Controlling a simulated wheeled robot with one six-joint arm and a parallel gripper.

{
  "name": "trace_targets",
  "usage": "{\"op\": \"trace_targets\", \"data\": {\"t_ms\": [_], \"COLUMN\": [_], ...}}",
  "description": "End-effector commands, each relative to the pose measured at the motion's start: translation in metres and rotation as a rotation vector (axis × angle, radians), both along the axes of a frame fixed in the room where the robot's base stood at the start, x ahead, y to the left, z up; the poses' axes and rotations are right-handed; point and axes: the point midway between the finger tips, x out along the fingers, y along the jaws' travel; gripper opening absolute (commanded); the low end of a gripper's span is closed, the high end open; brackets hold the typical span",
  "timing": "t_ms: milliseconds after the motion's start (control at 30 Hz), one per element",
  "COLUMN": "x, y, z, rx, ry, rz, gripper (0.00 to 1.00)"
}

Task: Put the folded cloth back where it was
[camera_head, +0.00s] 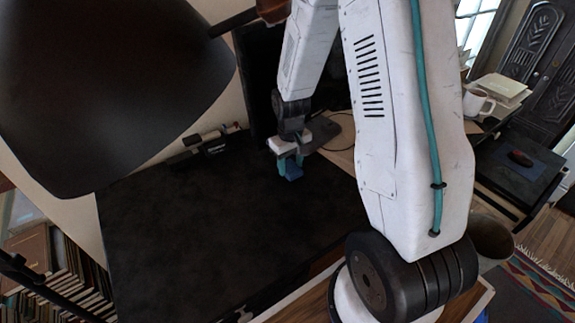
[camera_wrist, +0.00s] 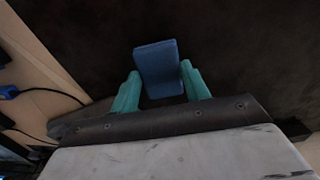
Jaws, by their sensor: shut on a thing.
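The folded cloth (camera_wrist: 158,68) is a small blue block-like bundle in the wrist view, sitting between the two teal fingers of my gripper (camera_wrist: 162,88). In the head view the blue cloth (camera_head: 294,173) shows just below my gripper (camera_head: 289,165), over the far right part of the black desk top (camera_head: 200,230). My gripper is shut on the cloth. I cannot tell whether the cloth touches the surface below it.
A large dark lamp shade (camera_head: 110,85) fills the upper left of the head view. A dark box-like item (camera_head: 212,147) stands at the desk's back edge. A white mug (camera_head: 477,101) stands at the right. The black desk top is mostly bare. Books (camera_head: 60,285) stand at lower left.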

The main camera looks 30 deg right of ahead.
Motion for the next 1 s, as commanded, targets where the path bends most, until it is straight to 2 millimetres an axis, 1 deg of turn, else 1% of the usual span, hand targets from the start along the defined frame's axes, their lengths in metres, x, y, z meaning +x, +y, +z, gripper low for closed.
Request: {"op": "trace_targets", "data": {"t_ms": [33,100,400,433,467,500,733,833,933,1000], "x": [-0.001,0.000,0.000,0.000,0.000,0.000,0.000,0.000,0.001,0.002], "y": [-0.001,-0.001,-0.002,-0.002,-0.002,-0.002,-0.002,-0.002,-0.002,-0.002], "z": [-0.009,-0.016,-0.018,-0.017,-0.017,-0.017,-0.017,-0.013,-0.002,0.011], "rx": [0.001,0.000,0.000,0.000,0.000,0.000,0.000,-0.001,-0.002,-0.002], "ry": [0.003,0.001,-0.001,-0.002,-0.002,-0.002,-0.002,-0.003,-0.006,-0.008], "rz": [-0.001,-0.001,-0.002,-0.002,-0.002,-0.002,-0.002,-0.002,-0.002,-0.002], "gripper": [0.21,0.21,0.21,0.55,0.63,0.68,0.68,0.68,0.68,0.68]}}
